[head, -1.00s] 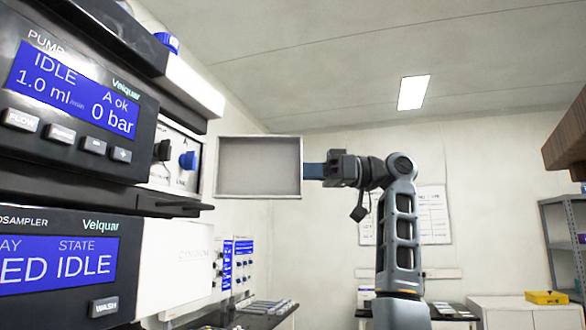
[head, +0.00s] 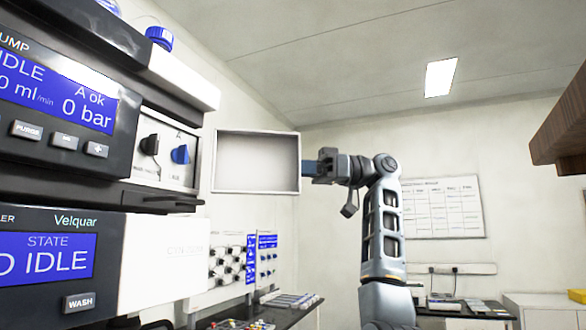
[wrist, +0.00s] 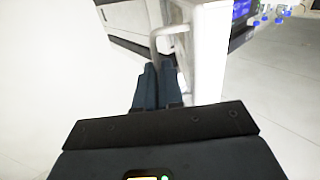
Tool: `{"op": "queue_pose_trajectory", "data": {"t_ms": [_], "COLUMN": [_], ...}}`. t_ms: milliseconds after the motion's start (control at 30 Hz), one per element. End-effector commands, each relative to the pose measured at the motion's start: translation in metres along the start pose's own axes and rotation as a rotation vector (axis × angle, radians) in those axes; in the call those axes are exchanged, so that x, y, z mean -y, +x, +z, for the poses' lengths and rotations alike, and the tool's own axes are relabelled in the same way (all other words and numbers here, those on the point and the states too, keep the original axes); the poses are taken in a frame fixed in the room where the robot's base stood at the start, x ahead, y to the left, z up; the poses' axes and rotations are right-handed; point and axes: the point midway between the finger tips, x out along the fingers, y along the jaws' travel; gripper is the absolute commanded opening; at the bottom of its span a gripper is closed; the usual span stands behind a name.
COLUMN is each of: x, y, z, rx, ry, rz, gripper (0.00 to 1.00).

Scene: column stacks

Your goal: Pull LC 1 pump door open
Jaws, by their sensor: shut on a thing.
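The LC 1 pump door (head: 256,162) is a pale panel with a raised rim. It stands swung out to the right of the pump unit (head: 70,100), whose knobs and valve panel (head: 165,152) are uncovered. My gripper (head: 309,168) is at the door's right, free edge. In the wrist view my gripper's dark blue fingers (wrist: 160,82) are closed together at a light bar handle (wrist: 168,32) beside the white door edge (wrist: 207,60). The fingertips' exact hold on the handle is partly hidden.
The autosampler (head: 50,262) sits below the pump, and a blue-capped bottle (head: 160,38) stands on top of the stack. A dark bench (head: 275,318) lies below the door. A brown cabinet (head: 562,130) hangs at the right. The space between is clear.

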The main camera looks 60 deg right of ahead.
Motion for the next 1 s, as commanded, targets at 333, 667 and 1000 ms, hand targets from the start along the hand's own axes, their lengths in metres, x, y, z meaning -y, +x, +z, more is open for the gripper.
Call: {"op": "queue_pose_trajectory", "data": {"t_ms": [333, 667, 1000], "x": [0.000, 0.000, 0.000], "y": [0.001, -0.007, -0.059], "z": [0.001, 0.001, 0.002], "rx": [0.002, 0.001, 0.001], "ry": [0.001, 0.000, 0.001], "rz": [-0.002, 0.001, 0.000], "gripper": [0.32, 0.32, 0.32]}}
